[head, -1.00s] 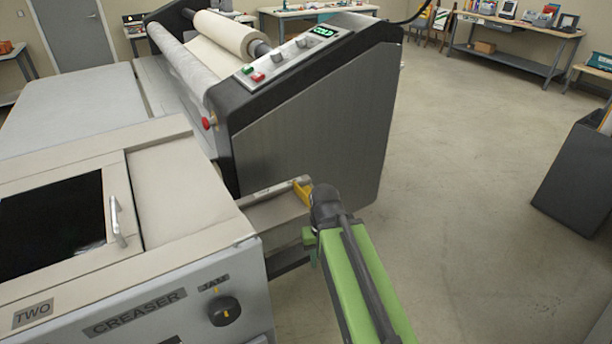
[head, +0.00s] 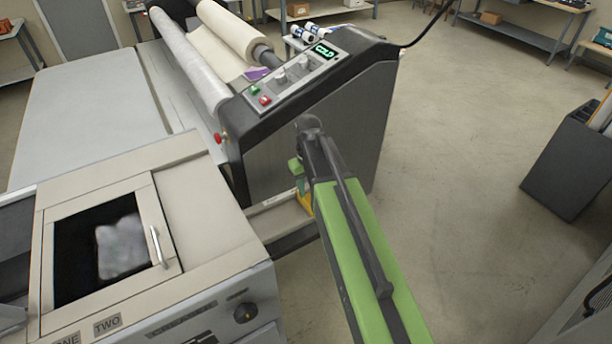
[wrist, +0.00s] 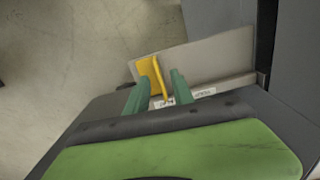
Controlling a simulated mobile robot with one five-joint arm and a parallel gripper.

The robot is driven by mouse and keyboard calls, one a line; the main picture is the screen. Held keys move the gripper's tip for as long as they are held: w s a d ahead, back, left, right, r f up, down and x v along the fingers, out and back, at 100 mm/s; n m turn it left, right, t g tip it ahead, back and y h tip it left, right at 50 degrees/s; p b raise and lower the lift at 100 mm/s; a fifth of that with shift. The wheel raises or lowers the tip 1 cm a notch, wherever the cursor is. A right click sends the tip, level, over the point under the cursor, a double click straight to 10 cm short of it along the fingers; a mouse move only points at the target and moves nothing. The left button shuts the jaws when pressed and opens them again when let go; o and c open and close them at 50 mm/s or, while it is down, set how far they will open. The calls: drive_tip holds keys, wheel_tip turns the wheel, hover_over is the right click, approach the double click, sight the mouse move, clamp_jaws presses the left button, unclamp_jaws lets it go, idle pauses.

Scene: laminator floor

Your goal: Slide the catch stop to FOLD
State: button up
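The yellow catch stop (head: 305,203) stands at the right end of a grey ledge (head: 272,218) between the creaser and the laminator. In the wrist view the stop (wrist: 152,76) shows as a yellow tab on the ledge (wrist: 205,60). My gripper (wrist: 158,84) is open, with one teal finger on each side of the stop and visible gaps. I cannot tell whether either finger touches it. In the head view my gripper (head: 299,178) is over the stop and partly hides it. Small white labels (wrist: 205,93) beside the stop are partly covered and unreadable.
The creaser (head: 205,215) is at front left, with a dark window and a knob (head: 245,313). The laminator (head: 290,140) stands close behind my gripper, its display reading COLD. A dark bin (head: 565,165) is at right. Open floor (head: 460,180) lies between.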

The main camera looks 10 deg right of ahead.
drive_tip(key=p, duration=0.4)
approach(306, 202)
drive_tip(key=shift+n, duration=0.4)
wheel_tip(306, 202, down, 10)
drive_tip(key=b, duration=1.8)
drive_tip(key=shift+f, duration=0.25)
drive_tip(key=shift+r, duration=0.15)
clamp_jaws()
